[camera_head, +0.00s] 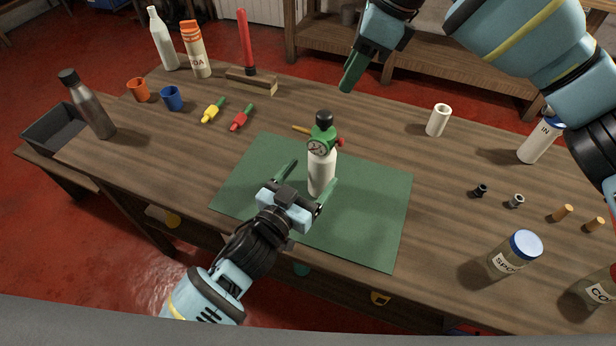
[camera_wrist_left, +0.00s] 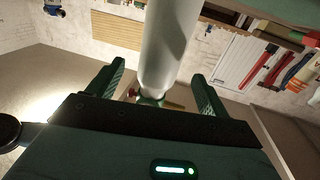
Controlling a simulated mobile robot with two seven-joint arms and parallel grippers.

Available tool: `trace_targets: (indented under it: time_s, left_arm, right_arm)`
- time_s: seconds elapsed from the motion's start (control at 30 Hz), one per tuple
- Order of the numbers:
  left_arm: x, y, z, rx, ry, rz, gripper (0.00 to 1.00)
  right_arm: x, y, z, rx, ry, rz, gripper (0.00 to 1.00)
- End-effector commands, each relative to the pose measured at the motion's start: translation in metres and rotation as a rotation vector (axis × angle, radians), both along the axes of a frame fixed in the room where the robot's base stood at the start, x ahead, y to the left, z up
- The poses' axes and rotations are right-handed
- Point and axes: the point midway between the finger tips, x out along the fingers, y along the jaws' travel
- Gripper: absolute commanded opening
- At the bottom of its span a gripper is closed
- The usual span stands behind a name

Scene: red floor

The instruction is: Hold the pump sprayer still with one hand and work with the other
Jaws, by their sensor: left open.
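The pump sprayer (camera_head: 321,175) stands upright on the green mat (camera_head: 375,205). It has a white body, a green head with a round gauge, a black top knob and a red part at its right side. My left gripper (camera_head: 310,182) is open, with its green fingers on either side of the white body. In the left wrist view the sprayer (camera_wrist_left: 168,45) shows between the two fingers (camera_wrist_left: 155,85), with gaps visible beside it. My right gripper (camera_head: 355,70) is above the far side of the table, apart from the sprayer; only one green finger shows clearly.
A wooden-handled tool (camera_head: 301,130) lies behind the sprayer. A white cylinder (camera_head: 438,120), small fittings (camera_head: 516,201) and jars (camera_head: 515,255) are at the right. The mat's right part is clear.

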Motion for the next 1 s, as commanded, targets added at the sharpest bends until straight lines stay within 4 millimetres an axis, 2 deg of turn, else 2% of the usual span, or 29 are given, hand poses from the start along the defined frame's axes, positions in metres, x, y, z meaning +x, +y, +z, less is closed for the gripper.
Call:
trace_targets:
  time_s: [0.23, 0.7, 1.0]
  left_arm:
    - [0.009, -0.005, 0.000, 0.000, -0.001, 0.001, 0.79]
    - [0.061, -0.033, 0.000, 0.002, -0.001, 0.001, 0.79]
    - [0.068, -0.037, 0.000, 0.000, 0.000, 0.000, 0.79]
  right_arm:
    - [0.000, 0.000, 0.000, 0.000, 0.000, 0.000, 0.36]
    - [0.000, 0.000, 0.000, 0.000, 0.000, 0.000, 0.36]
    - [0.000, 0.000, 0.000, 0.000, 0.000, 0.000, 0.36]
